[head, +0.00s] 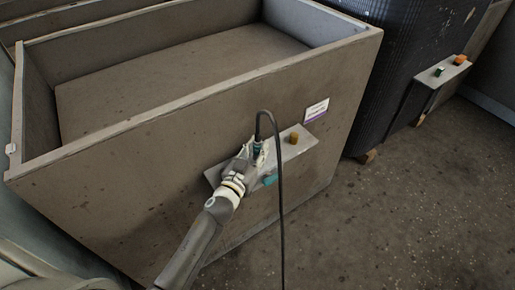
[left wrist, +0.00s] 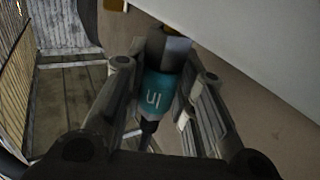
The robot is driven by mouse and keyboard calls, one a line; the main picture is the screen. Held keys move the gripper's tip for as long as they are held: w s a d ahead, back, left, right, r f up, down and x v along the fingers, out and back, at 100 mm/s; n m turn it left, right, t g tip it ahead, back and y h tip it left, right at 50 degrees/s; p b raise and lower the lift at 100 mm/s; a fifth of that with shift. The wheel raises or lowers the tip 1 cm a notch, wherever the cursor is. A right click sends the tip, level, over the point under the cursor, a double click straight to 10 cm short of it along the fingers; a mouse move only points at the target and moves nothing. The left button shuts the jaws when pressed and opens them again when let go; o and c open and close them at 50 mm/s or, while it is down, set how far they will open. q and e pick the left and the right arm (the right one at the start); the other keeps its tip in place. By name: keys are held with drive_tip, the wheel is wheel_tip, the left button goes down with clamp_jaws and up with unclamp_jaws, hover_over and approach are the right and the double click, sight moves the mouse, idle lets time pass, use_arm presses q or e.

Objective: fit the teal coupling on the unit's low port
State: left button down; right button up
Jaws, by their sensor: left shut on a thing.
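In the head view my left gripper (head: 256,156) is at the grey bracket (head: 285,150) on the front of the large box-shaped unit (head: 150,165). It is shut on the teal coupling (left wrist: 158,90), which shows between the fingers in the left wrist view with white letters and a grey metal end. A black cable (head: 277,140) loops up from the coupling and hangs down in front. A teal port (head: 270,180) shows low on the bracket, just right of the gripper. Whether the coupling touches anything is unclear. My right gripper is not in view.
The floor (head: 400,210) at right is clear.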

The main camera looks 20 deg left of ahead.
sight(257, 134)
use_arm(q)
drive_tip(key=shift+f+b, duration=0.6)
drive_tip(key=shift+f, duration=0.2)
drive_tip(key=c, duration=1.1)
unclamp_jaws()
drive_tip(key=shift+r, duration=0.1)
wheel_tip(257, 134, up, 10)
drive_tip(key=shift+f, duration=0.1)
drive_tip(key=shift+s, duration=0.1)
